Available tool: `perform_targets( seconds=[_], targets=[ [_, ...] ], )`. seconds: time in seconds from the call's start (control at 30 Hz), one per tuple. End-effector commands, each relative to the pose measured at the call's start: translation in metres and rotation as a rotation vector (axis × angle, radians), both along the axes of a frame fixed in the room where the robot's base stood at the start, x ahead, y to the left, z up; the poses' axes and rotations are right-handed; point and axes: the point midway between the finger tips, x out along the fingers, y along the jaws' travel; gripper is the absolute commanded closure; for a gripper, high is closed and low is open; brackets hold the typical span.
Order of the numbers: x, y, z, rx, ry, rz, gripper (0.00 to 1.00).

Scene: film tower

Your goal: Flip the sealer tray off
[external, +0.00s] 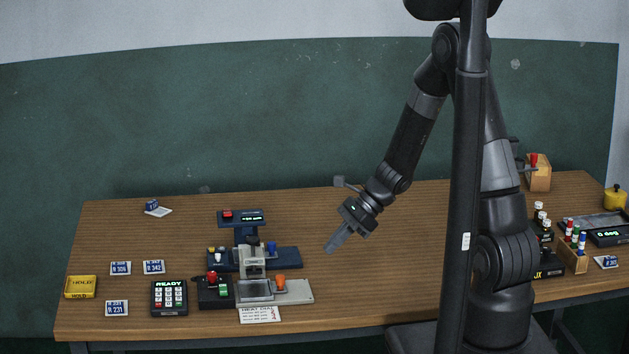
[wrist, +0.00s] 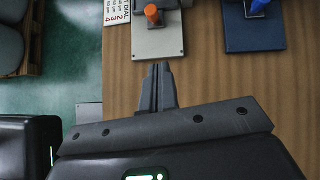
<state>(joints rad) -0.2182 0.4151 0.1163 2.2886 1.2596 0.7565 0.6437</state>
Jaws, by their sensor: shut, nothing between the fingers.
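The sealer stands at the front middle of the table. Its light grey base plate (external: 302,293) carries an orange-topped lever (external: 281,281) and a dark grey flat plate (external: 255,290). I cannot tell for sure which part is the tray. In the wrist view the end of the grey plate (wrist: 158,49) and the orange knob (wrist: 151,11) show at the top. My gripper (external: 330,248) is shut and empty, above the table to the right of and behind the orange lever. In the wrist view my fingertips (wrist: 158,66) point towards the grey plate, apart from it.
A blue base (external: 289,256) with a blue knob stands behind the sealer. A heat dial card (external: 260,314) lies in front. Bare wood lies right of the sealer.

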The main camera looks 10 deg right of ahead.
Motion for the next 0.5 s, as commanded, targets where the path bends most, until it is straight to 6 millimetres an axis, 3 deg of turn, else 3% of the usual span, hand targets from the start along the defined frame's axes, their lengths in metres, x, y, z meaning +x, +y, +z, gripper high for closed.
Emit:
perform_targets(
  seconds=[0.2,0.5],
  targets=[
    [0.003,-0.014,0.015,0.000,-0.001,-0.001,1.00],
    [0.003,-0.016,0.016,0.000,0.001,-0.001,1.00]
  ],
)
